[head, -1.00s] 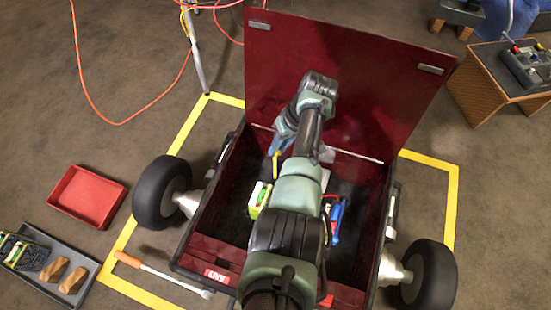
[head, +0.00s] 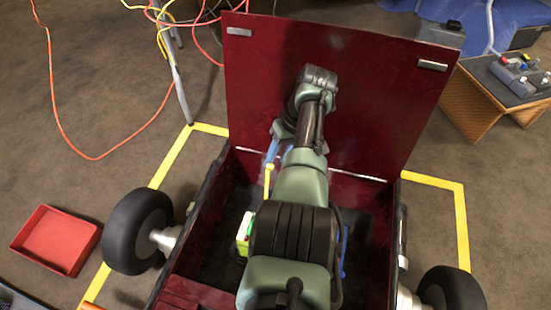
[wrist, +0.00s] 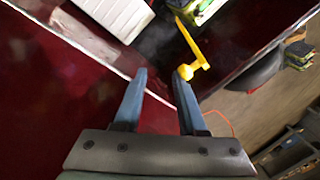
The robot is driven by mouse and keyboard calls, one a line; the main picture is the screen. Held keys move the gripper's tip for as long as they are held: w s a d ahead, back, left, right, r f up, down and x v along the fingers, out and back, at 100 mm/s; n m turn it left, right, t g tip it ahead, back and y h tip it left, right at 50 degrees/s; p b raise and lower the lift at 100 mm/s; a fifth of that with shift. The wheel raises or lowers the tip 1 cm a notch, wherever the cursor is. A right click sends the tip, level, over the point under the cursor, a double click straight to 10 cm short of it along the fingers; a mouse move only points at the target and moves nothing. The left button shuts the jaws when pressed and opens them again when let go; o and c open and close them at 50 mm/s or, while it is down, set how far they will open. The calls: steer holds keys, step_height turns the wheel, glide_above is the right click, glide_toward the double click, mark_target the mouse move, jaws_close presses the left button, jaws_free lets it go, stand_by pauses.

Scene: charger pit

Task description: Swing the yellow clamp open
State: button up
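The yellow clamp (head: 268,180) is a thin upright bar inside the dark red open box, at its left rear in the head view. In the wrist view the yellow clamp (wrist: 192,50) is a slanted bar with a round end and a short side arm. My gripper (wrist: 160,78) has two blue fingers spread apart with nothing between them. The clamp's round end lies right beside the right fingertip; I cannot tell if they touch. In the head view my arm hides much of the box's inside, and the blue fingers (head: 271,150) show just behind the clamp.
The raised dark red lid (head: 380,90) stands behind my arm. A green and white block (head: 244,230) sits near the clamp. The box's left wall (head: 205,205) is close by. A red tray (head: 55,238) and an orange cable (head: 55,110) lie on the floor at left.

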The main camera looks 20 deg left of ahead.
steer(key=shift+o, duration=0.4)
steer(key=shift+a+r, duration=0.1)
steer(key=shift+a, duration=0.05)
steer(key=p+v, duration=0.7)
steer(key=v, duration=0.6)
